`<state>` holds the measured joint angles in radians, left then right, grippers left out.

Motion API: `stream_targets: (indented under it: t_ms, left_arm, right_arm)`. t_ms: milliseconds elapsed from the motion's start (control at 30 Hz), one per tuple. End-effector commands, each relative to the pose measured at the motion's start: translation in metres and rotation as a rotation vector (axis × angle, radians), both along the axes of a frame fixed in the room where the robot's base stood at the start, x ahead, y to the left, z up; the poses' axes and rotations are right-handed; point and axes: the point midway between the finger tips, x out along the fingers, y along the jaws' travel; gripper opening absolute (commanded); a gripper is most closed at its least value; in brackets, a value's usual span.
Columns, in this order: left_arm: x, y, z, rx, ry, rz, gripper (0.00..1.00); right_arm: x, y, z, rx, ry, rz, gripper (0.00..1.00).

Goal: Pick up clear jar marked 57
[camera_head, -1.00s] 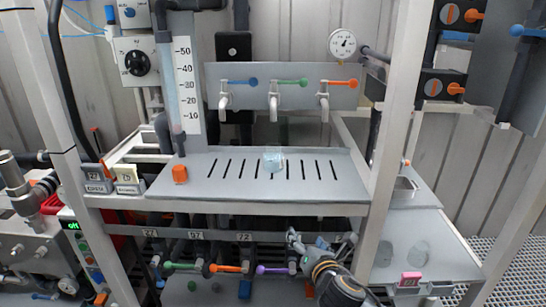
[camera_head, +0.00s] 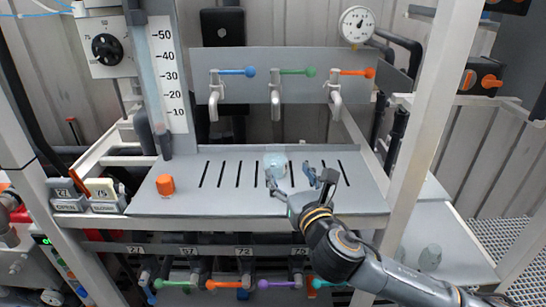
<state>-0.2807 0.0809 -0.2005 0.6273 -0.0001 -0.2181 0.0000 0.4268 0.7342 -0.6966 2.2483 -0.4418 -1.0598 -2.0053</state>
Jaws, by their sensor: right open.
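A clear jar (camera_head: 275,162) with a pale bluish look stands on the grey slotted shelf (camera_head: 225,207), below the green-handled tap. Any marking on it is too small to read. My right gripper (camera_head: 293,183) reaches in from the lower right over the shelf's front edge. Its fingers are spread and empty. The left finger is close in front of the jar, and the right finger is to the jar's right. I cannot tell whether the left finger touches the jar. My left gripper is not in view.
Three taps with blue (camera_head: 250,72), green (camera_head: 311,71) and orange (camera_head: 370,72) handles hang above the shelf. A white frame post (camera_head: 430,110) stands right of the shelf. The left half of the shelf is mostly clear.

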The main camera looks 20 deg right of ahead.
Motion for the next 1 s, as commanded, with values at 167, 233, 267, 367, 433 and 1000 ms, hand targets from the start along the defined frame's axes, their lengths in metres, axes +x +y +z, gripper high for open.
stream_targets:
  t_ms: [167, 233, 267, 367, 433, 1000]
  left_arm:
    - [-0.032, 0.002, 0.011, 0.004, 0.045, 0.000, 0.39]
    - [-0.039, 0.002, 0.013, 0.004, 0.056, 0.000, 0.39]
    - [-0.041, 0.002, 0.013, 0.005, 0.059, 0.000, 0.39]
    - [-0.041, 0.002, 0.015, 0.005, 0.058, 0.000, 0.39]
    - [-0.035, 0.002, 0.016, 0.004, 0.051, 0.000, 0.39]
    - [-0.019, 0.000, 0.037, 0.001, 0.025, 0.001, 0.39]
  right_arm:
    - [0.038, 0.000, 0.003, 0.002, 0.001, -0.002, 0.70]
    - [0.049, 0.000, 0.002, 0.002, 0.001, -0.001, 0.70]
    - [0.053, 0.000, 0.002, 0.002, 0.001, -0.001, 0.70]
    - [0.061, 0.000, 0.001, 0.002, 0.000, 0.000, 0.70]
    - [0.064, 0.000, 0.000, 0.002, 0.001, 0.000, 0.70]
    - [0.116, -0.003, -0.008, 0.002, 0.001, 0.000, 0.70]
